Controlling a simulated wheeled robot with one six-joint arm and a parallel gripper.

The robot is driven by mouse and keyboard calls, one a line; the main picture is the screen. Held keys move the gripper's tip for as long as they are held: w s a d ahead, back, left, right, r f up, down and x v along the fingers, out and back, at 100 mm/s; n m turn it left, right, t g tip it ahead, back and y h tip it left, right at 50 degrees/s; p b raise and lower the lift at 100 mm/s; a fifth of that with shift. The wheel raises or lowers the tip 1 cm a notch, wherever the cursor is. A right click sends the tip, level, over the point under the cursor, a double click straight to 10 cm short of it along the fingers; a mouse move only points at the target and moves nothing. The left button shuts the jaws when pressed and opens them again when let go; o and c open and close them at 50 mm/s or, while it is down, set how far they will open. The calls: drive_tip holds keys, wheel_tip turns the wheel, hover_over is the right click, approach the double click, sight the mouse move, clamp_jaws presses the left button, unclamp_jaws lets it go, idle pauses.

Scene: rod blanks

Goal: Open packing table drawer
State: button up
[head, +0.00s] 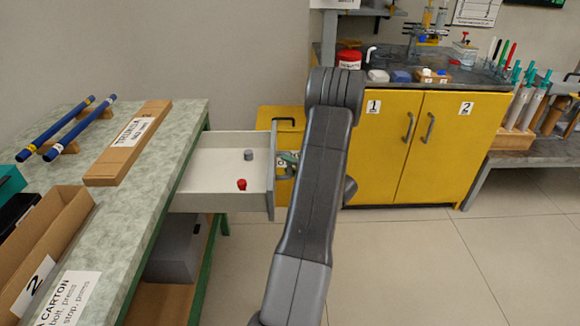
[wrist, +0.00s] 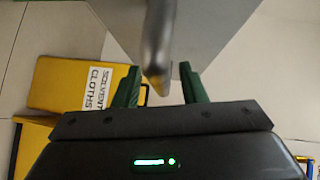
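The packing table (head: 140,225) stands at the left with its grey drawer (head: 215,163) pulled well out. Inside lie a small grey cylinder (head: 249,155) and a small red piece (head: 242,184). My gripper (head: 287,160) is at the outer side of the drawer front (head: 271,190), partly hidden by my arm in the head view. In the wrist view, the green fingers of my gripper (wrist: 160,82) are apart. The end of a metal handle (wrist: 156,55) lies between them, with gaps visible on both sides. The drawer front (wrist: 215,35) shows behind it.
A yellow bin labelled solvent cloths (wrist: 65,85) stands close by. Yellow cabinets (head: 410,150) with a sink top are at the back. A long cardboard box (head: 128,143), blue rods (head: 70,128) and an open carton (head: 45,245) sit on the table. Floor at the right is clear.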

drive_tip(key=p+v, duration=0.2)
drive_tip(key=v, duration=1.1)
drive_tip(key=shift+s+d, duration=0.25)
drive_tip(key=shift+d, duration=0.05)
drive_tip(key=b+x, duration=0.2)
drive_tip(key=x, duration=1.2)
drive_tip(key=shift+s, duration=0.1)
